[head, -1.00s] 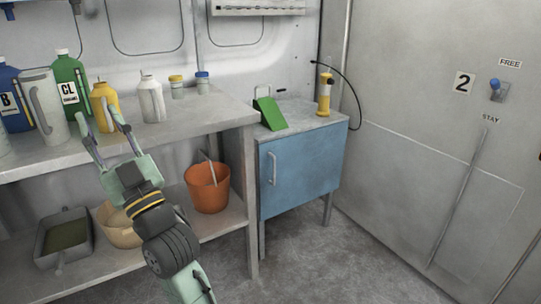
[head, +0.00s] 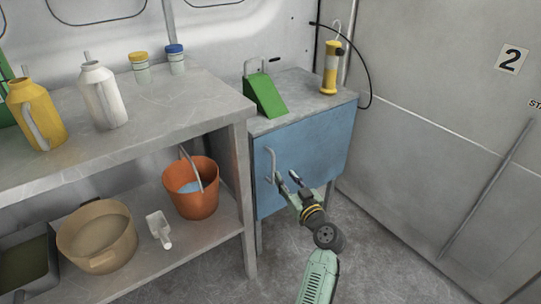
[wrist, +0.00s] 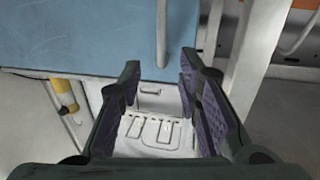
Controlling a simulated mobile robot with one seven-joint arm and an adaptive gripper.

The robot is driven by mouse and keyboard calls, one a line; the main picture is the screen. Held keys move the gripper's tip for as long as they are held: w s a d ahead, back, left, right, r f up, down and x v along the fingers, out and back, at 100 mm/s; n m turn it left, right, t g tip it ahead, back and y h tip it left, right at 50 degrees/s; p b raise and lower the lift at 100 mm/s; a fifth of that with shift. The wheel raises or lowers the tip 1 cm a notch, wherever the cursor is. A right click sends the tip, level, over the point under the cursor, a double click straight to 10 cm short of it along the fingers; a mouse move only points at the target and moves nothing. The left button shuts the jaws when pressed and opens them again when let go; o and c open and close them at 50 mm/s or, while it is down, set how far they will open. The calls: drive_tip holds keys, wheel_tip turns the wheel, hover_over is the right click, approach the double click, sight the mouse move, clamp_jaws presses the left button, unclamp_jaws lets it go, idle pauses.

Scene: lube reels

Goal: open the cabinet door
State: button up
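The cabinet (head: 290,122) is a grey stand with a blue door (head: 318,150), which looks shut. A pale vertical bar handle (head: 271,162) is on the door's left side. In the wrist view the blue door (wrist: 80,35) fills the upper left, and the handle (wrist: 161,38) hangs near the top centre. My gripper (head: 283,180) is in front of the door, by the handle's lower end. In the wrist view my gripper (wrist: 158,85) is open, with nothing between its fingers. The handle lies beyond the fingertips, in line with the gap; no contact shows.
A grey bench (head: 190,110) stands left of the cabinet, with an orange bucket (head: 192,190) on its lower shelf. A green wedge-shaped item (head: 265,96) and a yellow lamp (head: 330,72) stand on the cabinet. The floor (head: 385,250) at the right is clear.

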sight(274, 162)
drive_tip(key=p+x, duration=0.2)
drive_tip(key=x, duration=0.8)
drive_tip(key=shift+s+a, duration=0.1)
drive_tip(key=shift+c, duration=0.3)
clamp_jaws()
